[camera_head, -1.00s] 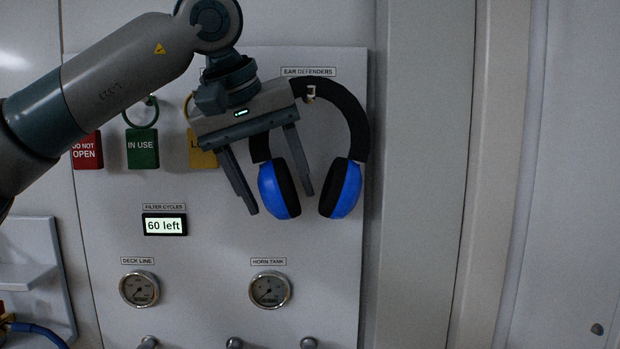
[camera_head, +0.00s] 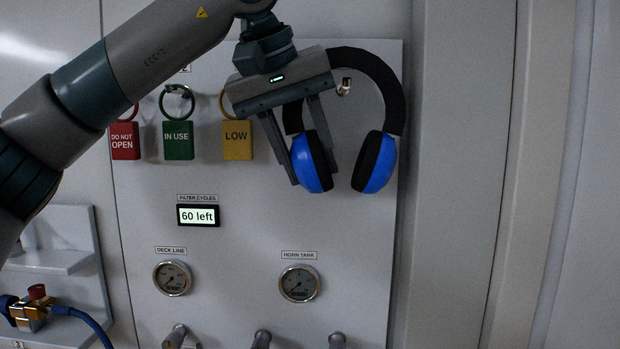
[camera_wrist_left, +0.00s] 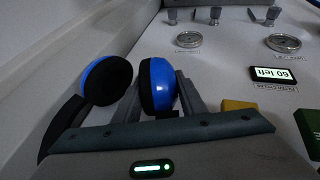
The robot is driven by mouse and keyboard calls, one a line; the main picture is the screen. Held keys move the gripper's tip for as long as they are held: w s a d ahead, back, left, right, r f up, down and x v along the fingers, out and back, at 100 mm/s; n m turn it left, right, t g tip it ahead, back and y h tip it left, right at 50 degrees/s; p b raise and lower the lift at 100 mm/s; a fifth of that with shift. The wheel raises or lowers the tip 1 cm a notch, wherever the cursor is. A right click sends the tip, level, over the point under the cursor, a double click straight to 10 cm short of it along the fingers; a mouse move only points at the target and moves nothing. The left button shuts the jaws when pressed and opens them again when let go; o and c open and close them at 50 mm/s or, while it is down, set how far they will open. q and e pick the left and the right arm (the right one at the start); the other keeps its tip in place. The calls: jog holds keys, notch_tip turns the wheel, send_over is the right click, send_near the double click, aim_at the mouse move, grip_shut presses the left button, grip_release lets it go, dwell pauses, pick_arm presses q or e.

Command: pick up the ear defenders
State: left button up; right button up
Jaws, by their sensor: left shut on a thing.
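The ear defenders have a black headband (camera_head: 389,83) and two blue cups with black pads. My left gripper (camera_head: 311,178) is shut on the left cup (camera_head: 306,164), with one finger on each side of it. The right cup (camera_head: 379,167) hangs free. The headband arches above the metal hook (camera_head: 344,87) with a gap between them in the picture; its depth from the panel is hard to tell. In the left wrist view the held cup (camera_wrist_left: 157,86) is between the fingers and the other cup (camera_wrist_left: 106,80) is beside it.
The white panel (camera_head: 240,285) carries red, green (camera_head: 178,141) and yellow (camera_head: 237,140) tags on rings left of the gripper. A display (camera_head: 198,215), two gauges and several knobs are below. A shelf (camera_head: 50,262) with a brass fitting is at lower left.

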pick_arm(q)
jog(key=s+d+r+b, duration=0.2)
jog(key=s+d+r, duration=0.4)
jog(key=s+r, duration=0.2)
jog(key=shift+s+b, duration=0.3)
jog(key=shift+s, duration=0.85)
pick_arm(e)
jog(key=w+a+t, duration=0.2)
jog(key=w, duration=0.4)
jog(key=shift+w+a+f+y, duration=0.3)
jog(key=shift+w+a+f, duration=0.05)
jog(key=shift+f, duration=0.1)
jog(key=shift+s, duration=0.2)
